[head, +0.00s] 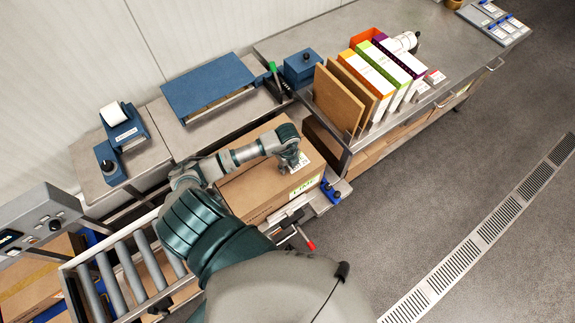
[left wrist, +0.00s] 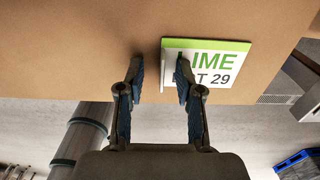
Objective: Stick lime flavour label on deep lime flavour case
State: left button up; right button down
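The brown cardboard case (head: 255,188) sits at the end of the roller conveyor, with a white and green LIME label (head: 305,186) on the side facing right. My left gripper (head: 292,163) is over the right end of the case, and a pale patch shows beside its fingers. A white label with a green top band (left wrist: 222,62) lies against the cardboard, reading "IME" and "T 29". The right finger covers its left part. My right gripper is not in view.
A rack of upright flavour folders (head: 395,70) and brown boards (head: 338,100) stands on the bench at the right. A blue flat-topped unit (head: 208,85) and a label printer (head: 122,125) stand behind. The roller conveyor (head: 130,275) is at the left. The floor at the right is clear.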

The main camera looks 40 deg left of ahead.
pick_arm(q)
jog(key=shift+r, duration=0.15)
notch_tip(320, 180, up, 12)
jog(key=shift+f, duration=0.25)
dwell(0.3)
